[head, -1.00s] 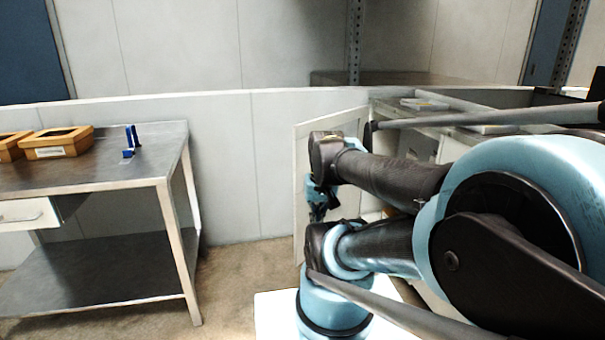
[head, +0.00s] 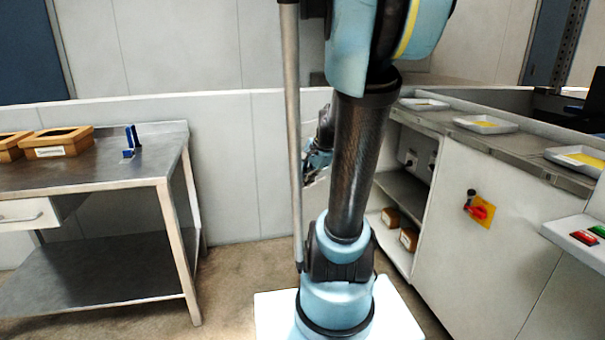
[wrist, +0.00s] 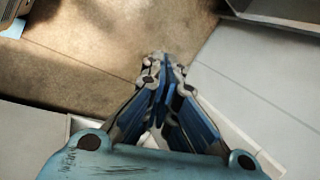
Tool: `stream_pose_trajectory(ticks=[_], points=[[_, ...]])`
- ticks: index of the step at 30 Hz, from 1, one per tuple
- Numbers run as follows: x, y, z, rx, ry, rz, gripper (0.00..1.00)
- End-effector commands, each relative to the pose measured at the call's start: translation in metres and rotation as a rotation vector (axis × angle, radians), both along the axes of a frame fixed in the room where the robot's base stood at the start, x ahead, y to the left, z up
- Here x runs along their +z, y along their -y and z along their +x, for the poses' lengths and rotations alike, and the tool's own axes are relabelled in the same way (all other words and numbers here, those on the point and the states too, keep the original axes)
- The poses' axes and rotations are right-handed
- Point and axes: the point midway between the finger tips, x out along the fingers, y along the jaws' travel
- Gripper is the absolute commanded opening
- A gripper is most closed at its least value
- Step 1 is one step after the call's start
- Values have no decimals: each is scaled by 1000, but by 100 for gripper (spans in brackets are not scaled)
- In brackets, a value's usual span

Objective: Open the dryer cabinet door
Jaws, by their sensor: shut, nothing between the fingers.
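The dryer cabinet (head: 421,196) stands right of centre in the head view with its front open. Its inside shows a shelf, boxes and dark fittings on the back wall. I cannot clearly make out its door in the head view; my arm covers much of the area left of the opening. My gripper (head: 318,168) shows behind my arm, left of the cabinet opening. In the wrist view my gripper (wrist: 163,75) is shut and empty, with its blue fingers together above the brown floor. Pale panels lie on both sides there; I cannot tell which is the door.
A metal table (head: 90,178) with brown boxes (head: 57,142) stands at the left. A counter with trays (head: 485,124) runs along the right, its front carrying a red and yellow switch (head: 480,208). Brown floor (head: 235,275) lies open between table and cabinet.

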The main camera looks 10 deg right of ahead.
Motion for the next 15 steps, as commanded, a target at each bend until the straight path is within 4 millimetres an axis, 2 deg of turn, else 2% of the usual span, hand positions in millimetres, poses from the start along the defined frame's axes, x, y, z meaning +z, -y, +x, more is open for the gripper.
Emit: stream_pose_trajectory(ticks=[1,8,15], points=[[1,5,14,-61,-6,35,0],[2,23,71,-344,-47,215,0],[-5,52,129,-630,-99,415,0]])
